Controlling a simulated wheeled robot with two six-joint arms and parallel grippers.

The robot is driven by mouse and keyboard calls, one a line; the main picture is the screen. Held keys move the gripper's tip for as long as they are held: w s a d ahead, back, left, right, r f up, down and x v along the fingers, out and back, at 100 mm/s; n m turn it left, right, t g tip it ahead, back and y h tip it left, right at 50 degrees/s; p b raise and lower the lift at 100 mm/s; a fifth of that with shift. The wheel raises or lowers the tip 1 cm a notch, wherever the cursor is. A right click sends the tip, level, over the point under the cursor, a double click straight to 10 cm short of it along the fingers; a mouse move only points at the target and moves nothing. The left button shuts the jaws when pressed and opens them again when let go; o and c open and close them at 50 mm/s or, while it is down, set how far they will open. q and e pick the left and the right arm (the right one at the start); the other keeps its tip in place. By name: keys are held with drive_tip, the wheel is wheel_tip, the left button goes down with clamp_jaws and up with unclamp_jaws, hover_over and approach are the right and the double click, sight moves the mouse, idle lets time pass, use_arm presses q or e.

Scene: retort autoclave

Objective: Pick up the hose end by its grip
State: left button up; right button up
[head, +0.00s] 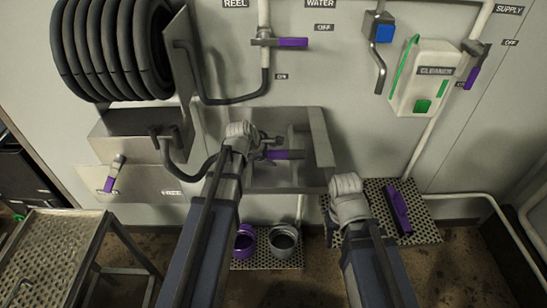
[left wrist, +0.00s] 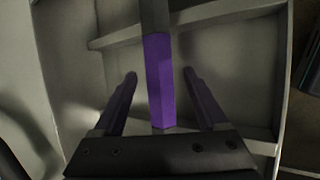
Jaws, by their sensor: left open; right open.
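The hose end's purple grip (head: 287,154) points right across the open metal holder on the wall. In the left wrist view the purple grip (left wrist: 160,82) runs lengthwise between my two fingers, with a dark part beyond it. My left gripper (head: 268,147) is at the grip's left part in the head view. The left gripper (left wrist: 160,74) is open, with a gap showing on each side of the grip.
The metal holder (head: 318,138) has side walls close around the grip. A coiled black hose (head: 110,45) hangs upper left. A perforated shelf (head: 425,228) holds a purple item (head: 398,208). Two cups, one purple (head: 245,240), stand low on another rack. A cleaner box (head: 424,85) hangs right.

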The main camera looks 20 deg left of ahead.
use_arm(q)
clamp_jaws()
idle(0.4)
idle(0.4)
